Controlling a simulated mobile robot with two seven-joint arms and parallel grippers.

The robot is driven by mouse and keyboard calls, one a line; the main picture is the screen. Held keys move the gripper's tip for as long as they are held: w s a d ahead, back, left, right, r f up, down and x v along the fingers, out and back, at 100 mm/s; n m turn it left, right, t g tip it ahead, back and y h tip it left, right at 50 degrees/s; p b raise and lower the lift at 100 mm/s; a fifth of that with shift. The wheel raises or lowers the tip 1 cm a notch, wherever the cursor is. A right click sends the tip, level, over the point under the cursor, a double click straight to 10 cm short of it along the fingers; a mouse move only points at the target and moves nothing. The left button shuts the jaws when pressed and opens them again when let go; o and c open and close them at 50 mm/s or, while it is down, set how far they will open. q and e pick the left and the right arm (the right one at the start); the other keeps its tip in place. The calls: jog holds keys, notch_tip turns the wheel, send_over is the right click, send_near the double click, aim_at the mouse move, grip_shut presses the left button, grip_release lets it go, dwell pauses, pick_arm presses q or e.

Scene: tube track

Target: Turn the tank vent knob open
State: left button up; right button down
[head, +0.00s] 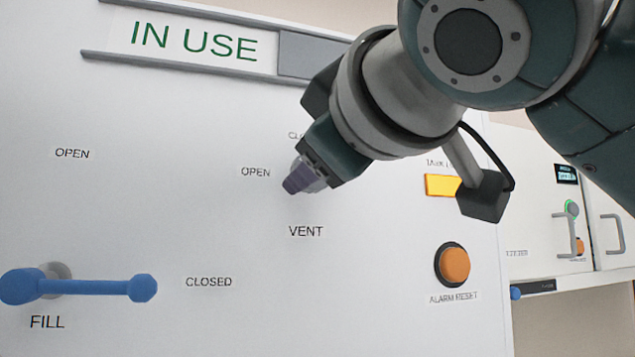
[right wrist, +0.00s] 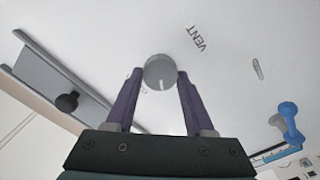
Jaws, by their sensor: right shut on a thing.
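The vent knob (right wrist: 160,72) is a round grey knob with a white line on its face, on the white panel. In the right wrist view the line points toward my gripper's base. My right gripper (head: 300,180) is shut on the knob, with one purple finger at each side of it in the right wrist view (right wrist: 160,82). In the head view the fingers and arm hide the knob, and the upper "CLOSED" label is partly covered. The "OPEN" label (head: 256,172) is left of the fingers, and the "VENT" label (head: 306,231) is below. My left gripper is not in view.
A blue fill handle (head: 90,287) lies horizontal at lower left, toward its "CLOSED" label. An orange alarm reset button (head: 455,265) and a lit yellow lamp (head: 441,185) are to the right. The "IN USE" sign (head: 193,40) is above. The panel's lower middle is clear.

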jog(key=shift+f+n+p, duration=0.2)
jog(key=shift+n+p, duration=0.25)
jog(key=shift+n, duration=2.85)
jog(key=shift+c, duration=1.3)
grip_release()
jog(key=shift+r, duration=0.1)
